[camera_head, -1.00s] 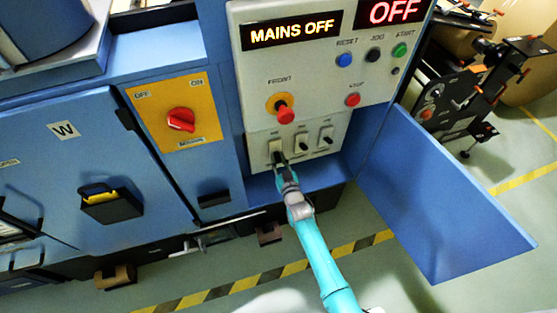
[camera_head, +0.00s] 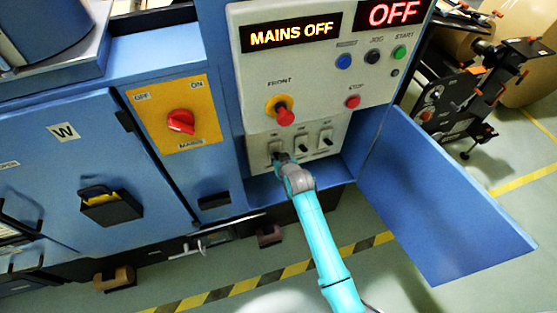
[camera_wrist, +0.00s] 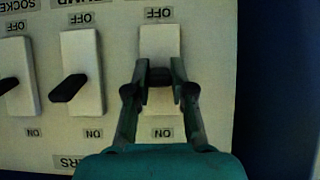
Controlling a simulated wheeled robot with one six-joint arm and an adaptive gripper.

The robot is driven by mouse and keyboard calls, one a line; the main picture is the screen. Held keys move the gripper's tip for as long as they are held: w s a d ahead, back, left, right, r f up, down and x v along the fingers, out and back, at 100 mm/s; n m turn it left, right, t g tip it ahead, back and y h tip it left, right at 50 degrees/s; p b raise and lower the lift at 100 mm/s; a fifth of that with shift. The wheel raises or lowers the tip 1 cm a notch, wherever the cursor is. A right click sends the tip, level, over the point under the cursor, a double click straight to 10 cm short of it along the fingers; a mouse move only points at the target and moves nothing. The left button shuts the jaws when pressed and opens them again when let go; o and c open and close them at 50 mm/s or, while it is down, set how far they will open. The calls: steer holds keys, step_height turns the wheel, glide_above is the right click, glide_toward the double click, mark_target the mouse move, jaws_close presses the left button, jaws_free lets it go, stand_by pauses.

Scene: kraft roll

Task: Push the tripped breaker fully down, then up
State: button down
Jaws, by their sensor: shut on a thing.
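The breaker panel (camera_head: 262,142) holds three white breakers with black levers. My gripper (camera_head: 281,158) is at the leftmost breaker (camera_head: 274,147) in the head view, and hides its lower part. In the wrist view, which shows the panel upside down, this is the rightmost breaker (camera_wrist: 160,40). My gripper (camera_wrist: 160,80) is shut there on its black lever (camera_wrist: 159,77), one finger on each side. The lever sits around the middle of its white plate, between the OFF and ON labels; its exact setting is hard to tell.
The middle breaker (camera_head: 303,141) and right breaker (camera_head: 326,137) stand close beside. Above are a red knob (camera_head: 285,116) and a stop button (camera_head: 353,102). An open blue door (camera_head: 440,195) juts out at the right. The display (camera_head: 291,33) reads MAINS OFF.

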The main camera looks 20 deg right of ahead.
steer(key=shift+w+r+g, duration=0.15)
steer(key=shift+r+g, duration=0.15)
steer(key=shift+g, duration=0.45)
steer(key=shift+w+r+g, duration=0.1)
steer(key=shift+r+g, duration=0.15)
steer(key=shift+g, duration=0.5)
steer(key=c, duration=1)
jaws_free()
steer(key=v, duration=1.2)
steer(key=shift+w, duration=0.2)
